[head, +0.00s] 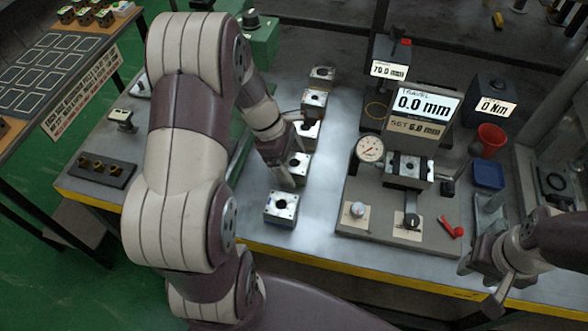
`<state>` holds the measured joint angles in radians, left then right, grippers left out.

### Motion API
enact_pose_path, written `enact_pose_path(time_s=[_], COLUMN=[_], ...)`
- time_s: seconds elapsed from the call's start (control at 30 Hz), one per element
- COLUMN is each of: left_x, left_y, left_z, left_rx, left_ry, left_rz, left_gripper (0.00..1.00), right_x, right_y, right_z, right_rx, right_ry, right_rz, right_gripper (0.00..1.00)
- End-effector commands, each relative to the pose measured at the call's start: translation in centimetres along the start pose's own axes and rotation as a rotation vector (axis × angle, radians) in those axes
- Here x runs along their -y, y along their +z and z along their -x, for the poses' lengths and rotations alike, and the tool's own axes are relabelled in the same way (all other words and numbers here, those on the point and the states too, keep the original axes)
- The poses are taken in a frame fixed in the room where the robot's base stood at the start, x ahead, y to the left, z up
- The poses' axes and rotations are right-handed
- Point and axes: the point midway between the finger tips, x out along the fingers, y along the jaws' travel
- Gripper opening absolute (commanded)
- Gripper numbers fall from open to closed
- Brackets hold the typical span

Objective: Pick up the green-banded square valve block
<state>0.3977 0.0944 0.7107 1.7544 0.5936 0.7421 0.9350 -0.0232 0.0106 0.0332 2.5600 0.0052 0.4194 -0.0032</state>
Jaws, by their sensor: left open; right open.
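Several silvery square valve blocks stand in a row on the metal bench: the nearest block (281,209), one behind it (300,167), a middle block (308,131), and two further back (314,100) (322,75). My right gripper (489,287) is open and empty by the bench's front edge at the right.
A grey test fixture (350,215) right of the row holds another block (407,171), beside a dial gauge (370,149) and displays (423,105). A red cup (489,139) and blue tray (488,174) stand further right. Bare bench lies between row and fixture.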

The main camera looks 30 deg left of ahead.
Motion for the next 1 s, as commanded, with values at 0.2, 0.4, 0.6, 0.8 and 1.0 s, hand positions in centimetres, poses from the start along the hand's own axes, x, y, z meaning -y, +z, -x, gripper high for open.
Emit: enact_pose_path(time_s=[0.2,0.4,0.6,0.8,1.0], left_x=[-0.1,-0.1,-0.1,-0.1,-0.1], left_y=[0.0,0.0,0.0,0.1,0.9], left_z=[-1.5,-1.5,-1.4,-1.3,0.7], left_rx=[0.0,-0.001,0.0,-0.001,-0.001], left_ry=[0.002,0.002,0.002,0.003,0.005], left_rz=[0.0,-0.001,-0.001,-0.001,-0.003], left_gripper=[0.92,0.65,0.17,0.17,0.17], right_x=[0.0,0.0,0.0,0.0,0.0], right_y=[0.0,0.0,0.0,0.0,0.0], right_z=[-0.3,-0.3,-0.3,-0.2,0.3], right_rx=[0.0,0.0,0.0,0.0,0.0], right_ry=[0.0,0.0,0.0,0.0,0.0], right_rz=[0.0,0.0,0.0,0.0,0.0], right_gripper=[0.43,0.43,0.43,0.43,0.43])
